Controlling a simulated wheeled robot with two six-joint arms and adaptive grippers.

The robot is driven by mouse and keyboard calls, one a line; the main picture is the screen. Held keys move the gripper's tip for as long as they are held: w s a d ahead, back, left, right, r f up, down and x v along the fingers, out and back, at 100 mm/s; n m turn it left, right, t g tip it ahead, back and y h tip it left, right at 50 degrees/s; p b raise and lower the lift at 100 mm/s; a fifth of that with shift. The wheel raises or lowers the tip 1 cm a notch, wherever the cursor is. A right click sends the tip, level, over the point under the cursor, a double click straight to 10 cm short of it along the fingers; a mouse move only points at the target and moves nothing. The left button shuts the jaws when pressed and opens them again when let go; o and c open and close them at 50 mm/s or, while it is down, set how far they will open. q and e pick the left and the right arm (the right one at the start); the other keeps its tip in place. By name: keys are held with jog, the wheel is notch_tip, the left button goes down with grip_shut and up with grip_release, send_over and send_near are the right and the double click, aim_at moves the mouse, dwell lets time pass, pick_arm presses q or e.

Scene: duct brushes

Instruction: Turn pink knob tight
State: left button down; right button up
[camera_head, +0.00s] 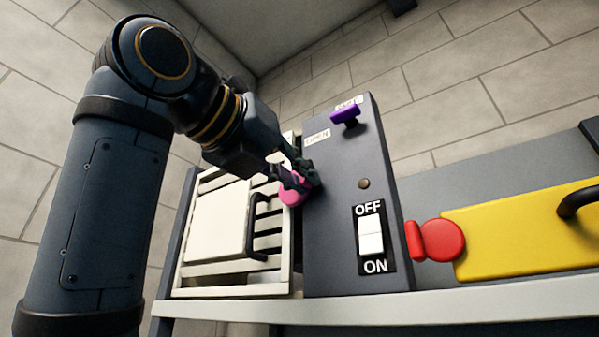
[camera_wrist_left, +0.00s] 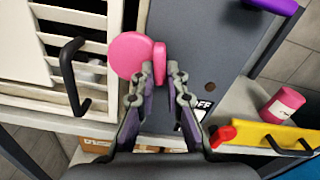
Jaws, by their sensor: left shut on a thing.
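The pink knob (camera_head: 292,193) sits at the left edge of the dark grey box's front, partly hidden by my left gripper in the head view. In the left wrist view the pink knob (camera_wrist_left: 132,54) shows as a round disc with a grip piece on its right side. My left gripper (camera_head: 297,178) reaches in from the left, and its fingertips are at the knob. In the left wrist view the fingers (camera_wrist_left: 160,76) are shut on the knob's grip piece. My right gripper is not in view.
The grey box (camera_head: 335,240) carries a purple knob (camera_head: 345,115) and a white OFF/ON switch (camera_head: 370,236). A red knob (camera_head: 436,240) and a yellow panel (camera_head: 510,238) with a black handle are to the right. A white slatted panel (camera_head: 222,225) with a black handle stands left.

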pick_arm(q)
jog(key=shift+w+a+m, duration=0.1)
jog(key=shift+m, duration=1.2)
jog(key=shift+r, duration=0.1)
jog(key=c, duration=1.4)
grip_release()
jog(key=shift+w, duration=0.1)
jog(key=v, duration=1.2)
